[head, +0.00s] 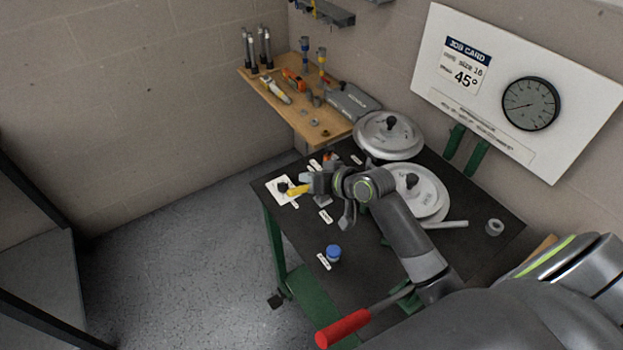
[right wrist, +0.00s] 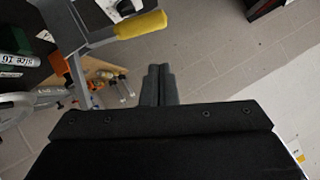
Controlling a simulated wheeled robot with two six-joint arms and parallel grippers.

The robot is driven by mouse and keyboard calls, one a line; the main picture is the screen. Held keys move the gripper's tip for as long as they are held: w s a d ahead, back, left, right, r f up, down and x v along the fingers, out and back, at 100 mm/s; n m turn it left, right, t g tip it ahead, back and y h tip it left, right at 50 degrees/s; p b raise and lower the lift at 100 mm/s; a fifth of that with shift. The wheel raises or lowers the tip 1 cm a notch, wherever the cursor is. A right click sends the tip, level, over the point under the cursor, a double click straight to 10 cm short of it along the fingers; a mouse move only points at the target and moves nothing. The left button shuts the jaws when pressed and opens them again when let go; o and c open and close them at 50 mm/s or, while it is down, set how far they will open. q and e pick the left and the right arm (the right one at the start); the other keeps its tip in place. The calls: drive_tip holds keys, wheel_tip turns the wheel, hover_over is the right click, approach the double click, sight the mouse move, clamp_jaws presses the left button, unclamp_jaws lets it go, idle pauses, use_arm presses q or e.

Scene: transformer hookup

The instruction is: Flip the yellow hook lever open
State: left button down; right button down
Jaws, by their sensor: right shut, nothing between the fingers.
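The yellow hook lever (head: 298,191) sits near the left corner of the dark bench, over a small white plate (head: 283,197). In the right wrist view the yellow lever (right wrist: 140,25) points right from a grey metal part (right wrist: 88,38). My right gripper (head: 313,184) is right beside the lever in the head view. In the right wrist view its fingers (right wrist: 158,72) are together and empty, just below the lever in the picture. I cannot tell whether they touch it. The arm hides part of the hook fixture. My left gripper is not in view.
Two round silver lidded things (head: 388,136) (head: 420,192) stand at the back of the dark bench (head: 375,275). A blue-capped item (head: 333,253) stands near the front edge. A wooden shelf (head: 318,122) holds tools behind. A red handle (head: 342,328) projects at the front.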

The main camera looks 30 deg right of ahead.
use_arm(q)
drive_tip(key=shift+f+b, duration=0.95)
drive_tip(key=shift+b, duration=0.05)
use_arm(e)
drive_tip(key=a+v, duration=0.1)
drive_tip(key=v, duration=0.8)
drive_tip(key=shift+s+d+r, duration=0.2)
drive_tip(key=shift+s+r, duration=0.15)
drive_tip(key=shift+s, duration=0.05)
